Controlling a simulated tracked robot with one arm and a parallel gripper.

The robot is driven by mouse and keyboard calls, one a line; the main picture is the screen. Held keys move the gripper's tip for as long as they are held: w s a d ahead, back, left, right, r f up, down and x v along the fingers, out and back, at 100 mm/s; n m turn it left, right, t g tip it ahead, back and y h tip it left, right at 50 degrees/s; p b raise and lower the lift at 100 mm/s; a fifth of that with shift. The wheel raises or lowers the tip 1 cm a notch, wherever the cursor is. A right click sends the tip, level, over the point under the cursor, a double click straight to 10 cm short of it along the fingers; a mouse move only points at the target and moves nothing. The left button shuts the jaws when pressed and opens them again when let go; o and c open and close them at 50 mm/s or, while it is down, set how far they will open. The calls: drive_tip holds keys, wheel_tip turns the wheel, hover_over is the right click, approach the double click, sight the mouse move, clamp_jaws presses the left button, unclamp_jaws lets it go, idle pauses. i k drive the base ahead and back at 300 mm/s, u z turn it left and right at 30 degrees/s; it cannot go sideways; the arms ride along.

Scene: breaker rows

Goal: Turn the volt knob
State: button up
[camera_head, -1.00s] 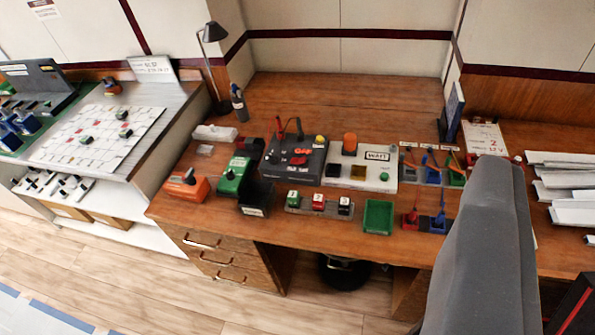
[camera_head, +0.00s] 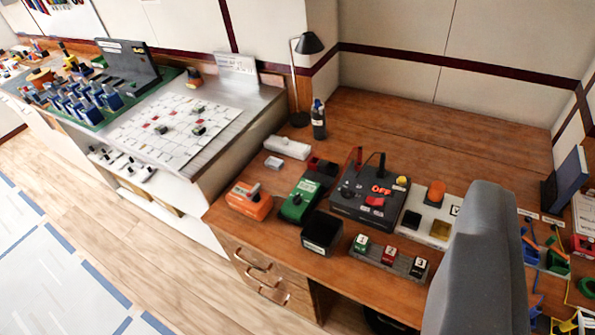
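No label reading "volt" is legible, so I cannot tell which knob is the volt knob. A dark control box (camera_head: 368,212) on the wooden desk has a red "OFF" piece, a red switch and a small dark knob (camera_head: 348,192) at its left. Left of it are a green device (camera_head: 300,201) with a dark top piece and an orange device (camera_head: 249,202) with a grey top piece. A large grey part of my gripper or arm (camera_head: 482,265) stands at lower right, apart from these in the picture. No fingertips show, and it hides part of the desk.
A desk lamp (camera_head: 295,75) and a dark bottle (camera_head: 318,122) stand behind the devices. A black open box (camera_head: 321,234) and a numbered block row (camera_head: 389,256) are at the desk's front. The desk's back (camera_head: 440,145) is clear. A side bench (camera_head: 215,120) stands left.

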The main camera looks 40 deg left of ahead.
sight(347, 192)
drive_tip(key=u, duration=0.4)
drive_tip(key=i, duration=1.4)
drive_tip(key=z, duration=0.4)
